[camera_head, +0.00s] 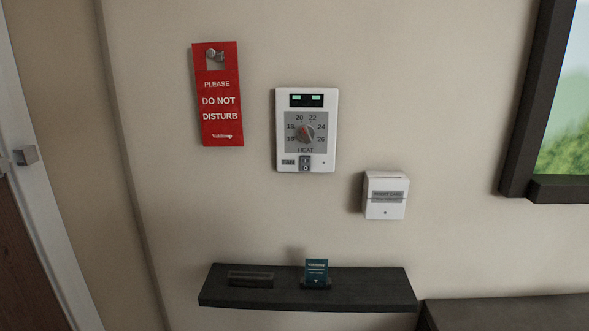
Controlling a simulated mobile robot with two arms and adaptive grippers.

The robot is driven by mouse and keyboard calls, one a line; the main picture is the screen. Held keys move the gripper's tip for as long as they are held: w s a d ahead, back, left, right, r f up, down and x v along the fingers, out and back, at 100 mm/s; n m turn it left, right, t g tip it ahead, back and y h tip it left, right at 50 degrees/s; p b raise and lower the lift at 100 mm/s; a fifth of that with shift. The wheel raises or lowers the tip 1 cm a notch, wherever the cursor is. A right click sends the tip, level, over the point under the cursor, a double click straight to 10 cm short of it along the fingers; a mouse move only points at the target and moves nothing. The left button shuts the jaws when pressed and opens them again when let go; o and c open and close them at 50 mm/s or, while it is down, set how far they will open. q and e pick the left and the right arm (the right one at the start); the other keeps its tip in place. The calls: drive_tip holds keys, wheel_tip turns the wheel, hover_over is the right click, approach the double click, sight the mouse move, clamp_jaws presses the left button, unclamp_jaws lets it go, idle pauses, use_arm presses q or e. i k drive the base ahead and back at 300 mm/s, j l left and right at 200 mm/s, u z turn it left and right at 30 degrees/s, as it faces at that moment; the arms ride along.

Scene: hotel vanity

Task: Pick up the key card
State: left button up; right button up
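The key card (316,272) is a small teal card with white print. It stands upright in a small dark holder (316,285) on a dark wall shelf (370,289), right of the shelf's middle. Neither of my grippers shows in the head view, so nothing is seen touching the card. The card's lower edge is hidden in the holder.
A dark block-like object (251,278) lies on the shelf's left part. Above hang a red door sign (218,100), a thermostat (306,130) and a white card switch (385,195). A dark surface (510,312) is at the lower right. The shelf's right end is clear.

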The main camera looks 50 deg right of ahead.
sight(315, 270)
drive_tip(key=z, duration=1.6)
